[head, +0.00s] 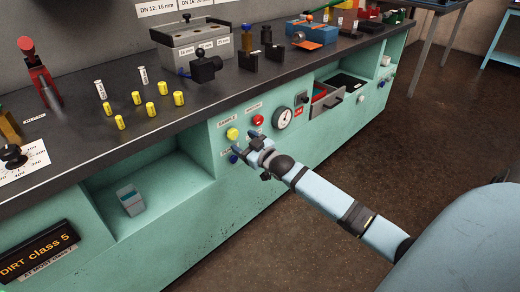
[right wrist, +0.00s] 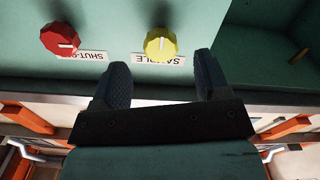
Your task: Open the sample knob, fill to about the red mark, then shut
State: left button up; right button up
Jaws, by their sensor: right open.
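The yellow sample knob (head: 232,133) is on the green cabinet front, with a label reading SAMPLE above it. My right gripper (head: 245,143) is open and empty, close in front of the panel. In the right wrist view the picture is upside down; the yellow knob (right wrist: 160,44) lies beyond the gap between the open fingers (right wrist: 163,78), apart from them. The red knob (right wrist: 60,38) is left of it there, labelled SHUT-OFF. I cannot make out a red fill mark. My left gripper is not in view.
A round gauge (head: 283,118) and an open drawer (head: 327,102) are right of the knobs. An open shelf holds a small box (head: 130,199). The floor (head: 400,130) in front is clear.

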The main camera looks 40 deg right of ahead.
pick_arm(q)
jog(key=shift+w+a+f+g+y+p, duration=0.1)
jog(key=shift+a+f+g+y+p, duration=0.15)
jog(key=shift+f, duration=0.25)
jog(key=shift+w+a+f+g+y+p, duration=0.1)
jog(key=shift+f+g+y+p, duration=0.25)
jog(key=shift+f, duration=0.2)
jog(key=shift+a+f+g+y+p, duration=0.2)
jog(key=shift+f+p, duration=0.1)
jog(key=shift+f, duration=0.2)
pick_arm(e)
jog(key=s, duration=0.8)
jog(key=shift+s+d, duration=0.2)
jog(key=shift+d, duration=0.1)
